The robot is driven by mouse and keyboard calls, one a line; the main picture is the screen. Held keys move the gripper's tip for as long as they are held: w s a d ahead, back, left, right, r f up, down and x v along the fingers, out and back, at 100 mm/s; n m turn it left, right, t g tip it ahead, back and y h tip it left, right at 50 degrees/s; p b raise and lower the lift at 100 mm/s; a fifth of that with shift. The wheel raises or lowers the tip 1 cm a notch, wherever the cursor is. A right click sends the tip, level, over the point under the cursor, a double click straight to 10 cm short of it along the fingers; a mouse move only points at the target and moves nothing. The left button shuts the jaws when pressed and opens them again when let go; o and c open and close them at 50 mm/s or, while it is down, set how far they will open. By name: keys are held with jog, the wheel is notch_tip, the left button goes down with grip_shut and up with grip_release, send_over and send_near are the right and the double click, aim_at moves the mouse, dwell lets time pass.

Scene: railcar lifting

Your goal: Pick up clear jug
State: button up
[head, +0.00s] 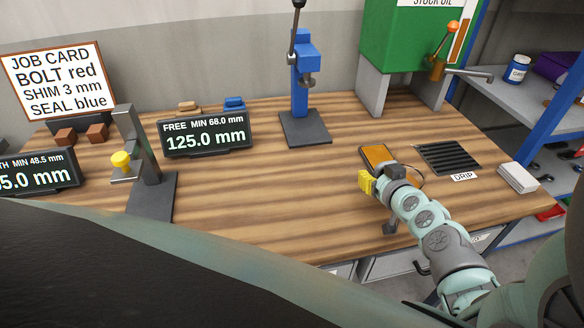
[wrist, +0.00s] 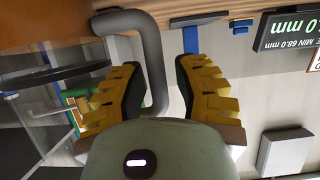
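My gripper (head: 367,184) is low over the front right of the bench, and its fingers (wrist: 158,68) are spread apart in the wrist view. A thick grey bent bar (wrist: 152,55), which looks like the jug's handle, shows between the fingers with a gap on both sides. A see-through wall with a dark rim (wrist: 70,76), probably the clear jug, is left of the bar in the wrist view. In the head view only a thin curved rim (head: 418,174) shows behind my arm; the rest of the jug is hidden or too faint to tell.
An orange-brown pad (head: 378,153) lies just behind my gripper. A slotted drip grate (head: 448,158) and a white block (head: 517,178) are to the right, below a green oil tank (head: 402,40). A blue press (head: 305,75) stands at the back. The bench middle is clear.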

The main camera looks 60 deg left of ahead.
grip_shut()
jog(key=shift+r, duration=0.1)
dwell(0.5)
